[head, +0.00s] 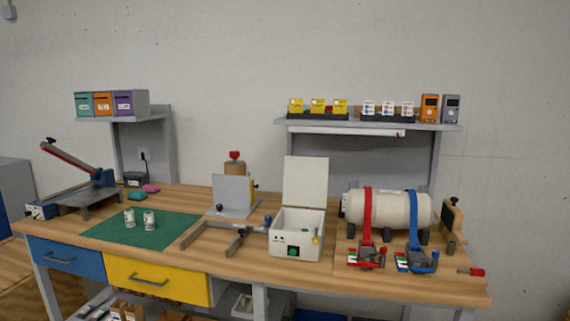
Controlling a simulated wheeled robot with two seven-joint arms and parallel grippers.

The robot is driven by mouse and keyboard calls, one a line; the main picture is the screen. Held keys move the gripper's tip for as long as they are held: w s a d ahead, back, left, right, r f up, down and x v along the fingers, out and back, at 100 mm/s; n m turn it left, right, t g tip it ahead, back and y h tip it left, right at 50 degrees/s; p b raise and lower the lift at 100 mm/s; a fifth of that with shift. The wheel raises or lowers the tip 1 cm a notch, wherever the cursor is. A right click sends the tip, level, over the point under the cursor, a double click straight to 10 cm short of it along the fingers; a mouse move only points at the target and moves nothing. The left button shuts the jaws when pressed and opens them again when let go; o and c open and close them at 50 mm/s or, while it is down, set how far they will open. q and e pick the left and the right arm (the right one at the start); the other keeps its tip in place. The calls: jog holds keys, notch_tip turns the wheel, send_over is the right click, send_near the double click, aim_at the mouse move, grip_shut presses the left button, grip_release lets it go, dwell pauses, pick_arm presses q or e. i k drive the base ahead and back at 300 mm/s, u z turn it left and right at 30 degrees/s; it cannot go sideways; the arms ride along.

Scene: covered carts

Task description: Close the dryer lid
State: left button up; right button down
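The dryer (296,244) is a white box on the workbench, a little right of the middle in the head view. It has a green button and a small yellow part on its front. Its white lid (306,182) stands open and upright at the back edge of the box. The inside is partly visible from above. Neither of my grippers shows in this view.
A white tank (390,209) with red and blue straps stands close to the right of the dryer. A grey metal fixture (226,237) lies to its left. A green mat (110,232) with two small cans is further left. A shelf (360,125) hangs above behind.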

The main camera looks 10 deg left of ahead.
aim_at(305, 178)
jog(key=u, duration=0.75)
jog(key=i, duration=0.75)
jog(key=u, duration=0.65)
